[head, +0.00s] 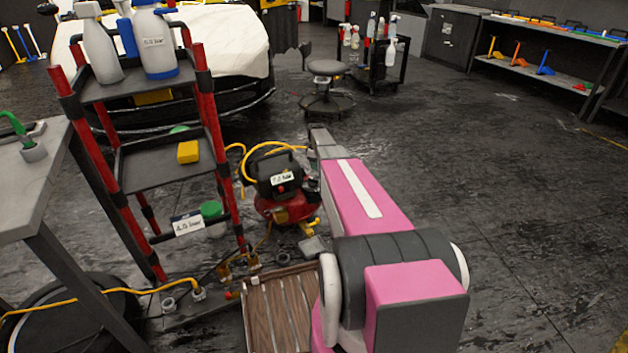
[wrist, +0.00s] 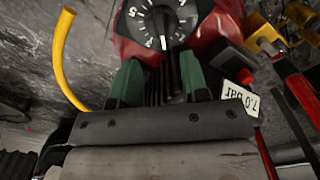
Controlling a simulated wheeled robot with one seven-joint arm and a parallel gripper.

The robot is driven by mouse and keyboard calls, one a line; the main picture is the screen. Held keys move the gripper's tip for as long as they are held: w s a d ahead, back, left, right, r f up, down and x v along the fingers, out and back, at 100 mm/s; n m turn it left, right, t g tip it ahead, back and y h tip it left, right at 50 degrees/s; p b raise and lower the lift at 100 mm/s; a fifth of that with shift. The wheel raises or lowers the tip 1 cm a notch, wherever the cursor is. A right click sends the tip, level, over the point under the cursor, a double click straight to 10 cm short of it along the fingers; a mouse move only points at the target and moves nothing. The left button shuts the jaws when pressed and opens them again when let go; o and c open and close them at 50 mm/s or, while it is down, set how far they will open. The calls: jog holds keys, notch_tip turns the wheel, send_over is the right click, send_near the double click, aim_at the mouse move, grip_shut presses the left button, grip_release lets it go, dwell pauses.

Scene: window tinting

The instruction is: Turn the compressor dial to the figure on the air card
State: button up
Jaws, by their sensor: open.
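The compressor (head: 285,205) is red with a black top and stands on the floor beside the red-posted cart. Its black dial (wrist: 160,22) has white figures and a white pointer; in the wrist view the pointer aims down toward my gripper. My gripper (wrist: 164,72) is open, its two green fingers just short of the dial with nothing between them. A white card on the compressor (head: 283,178) reads 7.0 bar in the wrist view (wrist: 238,97), upside down. Another card hangs low on the cart (head: 188,225) and seems to read 4.0 bar. The dial's exact setting is unclear.
A yellow hose (head: 262,150) loops around the compressor, and also shows in the wrist view (wrist: 60,55). A wooden slatted board (head: 280,310) lies in front. The floor to the right is clear.

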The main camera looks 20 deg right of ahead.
aim_at(314, 182)
notch_tip(314, 182, down, 9)
jog(key=shift+f, duration=0.1)
dwell(0.3)
grip_shut()
